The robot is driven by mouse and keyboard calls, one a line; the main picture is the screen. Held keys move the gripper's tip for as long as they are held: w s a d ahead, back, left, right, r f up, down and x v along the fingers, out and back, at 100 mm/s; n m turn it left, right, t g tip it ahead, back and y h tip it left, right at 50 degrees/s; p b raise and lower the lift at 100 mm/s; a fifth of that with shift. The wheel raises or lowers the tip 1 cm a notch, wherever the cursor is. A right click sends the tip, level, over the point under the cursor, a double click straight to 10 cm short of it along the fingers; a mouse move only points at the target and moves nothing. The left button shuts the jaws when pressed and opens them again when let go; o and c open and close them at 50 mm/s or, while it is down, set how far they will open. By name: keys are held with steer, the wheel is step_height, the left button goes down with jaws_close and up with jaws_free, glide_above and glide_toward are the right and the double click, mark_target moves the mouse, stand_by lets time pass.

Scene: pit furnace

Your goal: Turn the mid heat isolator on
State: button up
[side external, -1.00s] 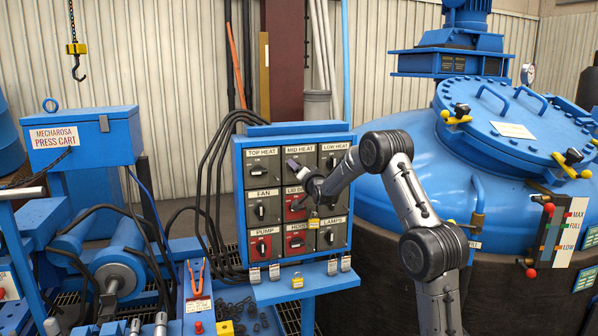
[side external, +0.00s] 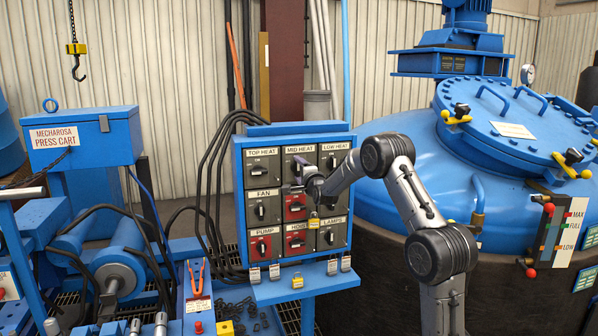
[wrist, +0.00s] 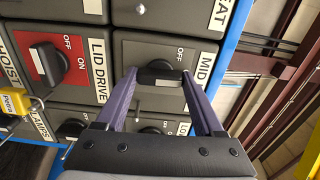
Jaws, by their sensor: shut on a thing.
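The mid heat isolator is a dark grey box with a black rotary knob (wrist: 160,75), under the MID HEAT label (wrist: 205,68). In the side view the isolator (side external: 300,151) is in the top row, middle column. My gripper (wrist: 160,82) has its two purple fingers at opposite ends of the knob, shut on it. The knob's long axis lies roughly across the wrist picture, toward the label side. The OFF mark shows beside the knob; the ON mark is hidden by a finger. In the side view my gripper (side external: 297,180) partly covers the isolator's lower part.
The red lid drive isolator (wrist: 45,65) sits directly below, with OFF and ON marks. Other isolators surround it on the blue panel (side external: 240,210). A yellow padlock (wrist: 20,103) hangs on a lower isolator. A large blue furnace vessel (side external: 430,135) stands right of the panel.

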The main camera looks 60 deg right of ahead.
steer(key=shift+m, duration=0.3)
steer(key=o, duration=1.4)
steer(key=v, duration=1.4)
steer(key=shift+w, duration=0.1)
